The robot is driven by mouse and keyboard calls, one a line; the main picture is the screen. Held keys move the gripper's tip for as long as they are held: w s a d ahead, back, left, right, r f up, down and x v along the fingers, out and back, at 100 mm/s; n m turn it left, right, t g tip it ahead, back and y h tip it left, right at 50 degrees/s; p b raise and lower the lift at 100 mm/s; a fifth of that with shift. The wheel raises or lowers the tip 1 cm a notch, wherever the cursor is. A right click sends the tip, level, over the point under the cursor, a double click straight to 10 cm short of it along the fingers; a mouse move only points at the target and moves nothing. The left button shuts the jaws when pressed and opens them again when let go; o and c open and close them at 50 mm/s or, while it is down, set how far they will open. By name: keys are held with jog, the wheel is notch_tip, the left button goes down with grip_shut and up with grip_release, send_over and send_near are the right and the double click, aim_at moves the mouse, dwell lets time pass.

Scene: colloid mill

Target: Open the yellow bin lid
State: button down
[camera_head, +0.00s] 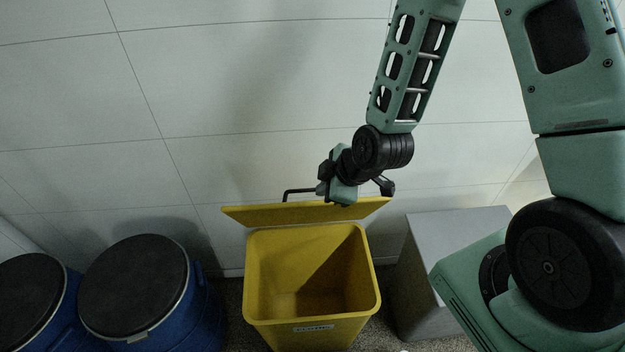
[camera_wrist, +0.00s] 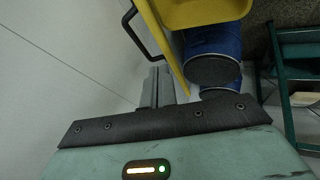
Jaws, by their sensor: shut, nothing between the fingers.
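The yellow bin (camera_head: 262,290) stands on the floor near the wall, its mouth uncovered and its inside looking empty. Its yellow lid (camera_head: 285,214) is raised at the back rim, seen nearly edge-on. A black bar handle (camera_head: 287,193) stands out behind the lid; it also shows in the wrist view (camera_wrist: 131,32). My gripper (camera_wrist: 157,76) is shut and empty, on the wall side of the lid and close to it. Its fingertips are hidden in the head view. I cannot tell whether it touches the lid.
Two blue drums with dark lids (camera_head: 135,287) (camera_head: 28,300) stand left of the bin. A grey box (camera_head: 455,225) stands close on its right. The pale wall (camera_head: 230,100) is behind. A green frame (camera_wrist: 296,50) shows at the wrist view's right.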

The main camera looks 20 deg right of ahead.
aim_at(306, 207)
jog(key=shift+t, duration=0.4)
jog(key=shift+w+d+p+x, duration=0.15)
jog(key=shift+d+p+x, duration=0.3)
jog(key=shift+x, duration=1.25)
jog(key=shift+w+d+p+x, duration=0.1)
jog(key=shift+d+p+x, duration=0.35)
jog(key=shift+x, duration=1.25)
jog(key=shift+w+d+p+x, duration=0.15)
jog(key=shift+p+x, duration=0.5)
jog(key=shift+x, duration=1.1)
